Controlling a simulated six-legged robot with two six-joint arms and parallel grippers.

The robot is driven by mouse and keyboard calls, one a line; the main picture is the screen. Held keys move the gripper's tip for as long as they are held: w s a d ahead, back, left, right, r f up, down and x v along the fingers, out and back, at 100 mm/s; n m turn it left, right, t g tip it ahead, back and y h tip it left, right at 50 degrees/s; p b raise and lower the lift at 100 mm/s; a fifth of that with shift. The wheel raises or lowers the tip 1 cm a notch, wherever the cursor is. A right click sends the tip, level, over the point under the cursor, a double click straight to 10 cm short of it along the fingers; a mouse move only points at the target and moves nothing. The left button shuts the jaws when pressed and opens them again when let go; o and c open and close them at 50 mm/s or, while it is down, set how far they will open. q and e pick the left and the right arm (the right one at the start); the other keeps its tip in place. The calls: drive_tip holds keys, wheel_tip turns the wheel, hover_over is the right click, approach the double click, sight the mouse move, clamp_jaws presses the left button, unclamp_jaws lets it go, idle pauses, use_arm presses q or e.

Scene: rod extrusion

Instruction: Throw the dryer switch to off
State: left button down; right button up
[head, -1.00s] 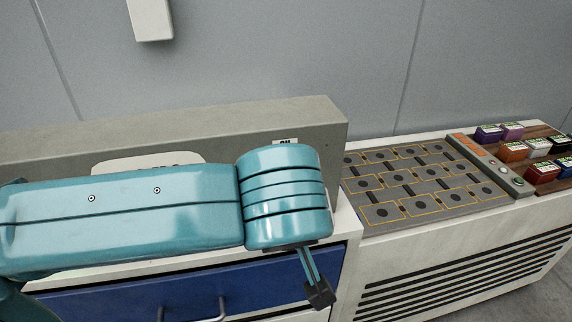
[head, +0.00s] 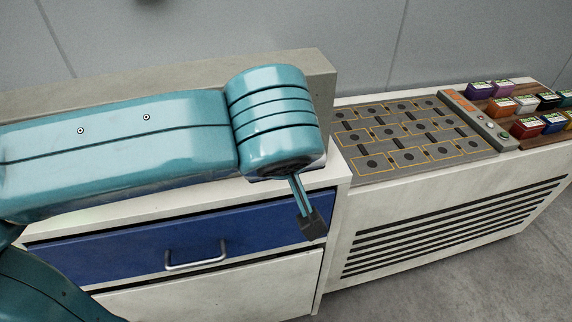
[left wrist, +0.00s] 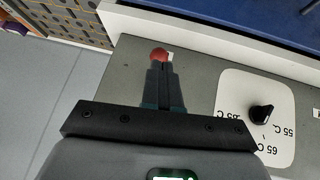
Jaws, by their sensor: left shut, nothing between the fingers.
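A red ball knob (left wrist: 160,54), which looks like the dryer switch, shows in the left wrist view just beyond my fingertips, beside a small white label. My left gripper (left wrist: 160,68) is shut and empty, its fingers pointing at the knob. I cannot tell whether they touch it or only overlap it in the picture. My right gripper is not in view.
A black dial (left wrist: 262,113) on a white temperature plate is beside the fingers. Below the panel is a blue drawer (head: 110,249) with a metal handle. To the right are a grey slotted plate (head: 405,135), a button strip (head: 480,118) and several coloured boxes (head: 528,127).

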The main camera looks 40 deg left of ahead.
use_arm(q)
drive_tip(key=p+v, duration=0.1)
drive_tip(key=v, duration=0.9)
drive_tip(key=shift+s+d, duration=0.3)
drive_tip(key=shift+s, duration=0.05)
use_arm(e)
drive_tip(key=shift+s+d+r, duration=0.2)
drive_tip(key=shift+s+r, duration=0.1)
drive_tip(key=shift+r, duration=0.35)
use_arm(q)
drive_tip(key=shift+s, duration=0.2)
drive_tip(key=shift+w+f, duration=0.1)
drive_tip(key=shift+w, duration=0.05)
